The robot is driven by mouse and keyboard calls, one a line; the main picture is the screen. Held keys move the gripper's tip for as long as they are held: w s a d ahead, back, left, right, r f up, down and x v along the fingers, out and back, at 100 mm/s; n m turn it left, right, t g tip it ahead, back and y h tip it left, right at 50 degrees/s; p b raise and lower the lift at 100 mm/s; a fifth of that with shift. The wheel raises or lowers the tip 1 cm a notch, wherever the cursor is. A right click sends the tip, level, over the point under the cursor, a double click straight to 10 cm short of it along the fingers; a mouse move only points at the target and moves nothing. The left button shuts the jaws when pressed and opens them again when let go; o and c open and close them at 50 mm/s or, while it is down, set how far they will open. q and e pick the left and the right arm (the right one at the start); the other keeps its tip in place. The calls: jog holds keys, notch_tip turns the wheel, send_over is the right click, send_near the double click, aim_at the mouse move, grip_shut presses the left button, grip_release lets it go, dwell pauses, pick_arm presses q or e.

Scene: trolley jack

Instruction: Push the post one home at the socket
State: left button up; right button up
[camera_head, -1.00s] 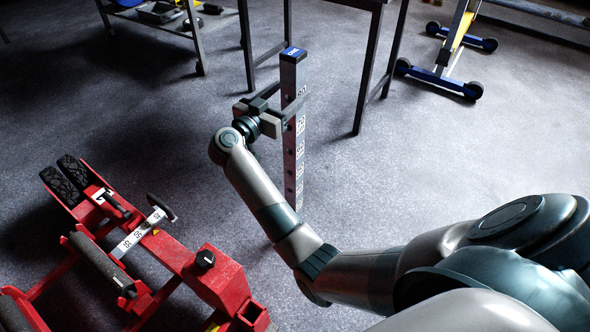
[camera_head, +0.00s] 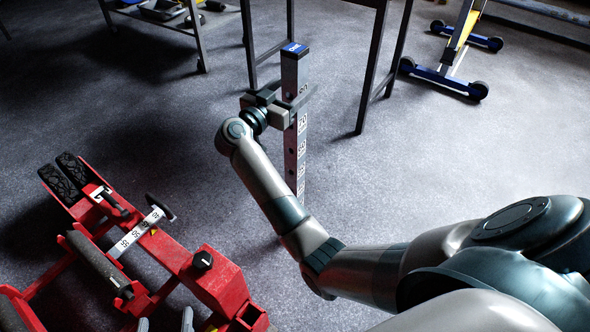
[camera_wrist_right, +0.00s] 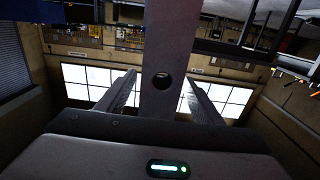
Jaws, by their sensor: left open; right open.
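The post (camera_head: 290,72) is a tall dark bar with a blue cap and a numbered light face. It stands about upright; its lower end is partly behind my right forearm. My right gripper (camera_head: 292,106) is open, with its fingers on either side of the post's upper part. In the right wrist view the post (camera_wrist_right: 168,45), with a round hole, shows between the spread fingers (camera_wrist_right: 160,92). My left gripper (camera_head: 165,323) shows only as two spread grey fingertips at the bottom edge, empty, by the red jack.
The red trolley jack (camera_head: 222,284) fills the lower left, with a numbered bar (camera_head: 137,232) and black rollers. Dark table legs (camera_head: 376,70) stand just behind the post. A blue-footed stand (camera_head: 446,80) is at the upper right.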

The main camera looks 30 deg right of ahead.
grip_shut()
jog(key=shift+r, duration=0.4)
jog(key=shift+w+f, duration=0.1)
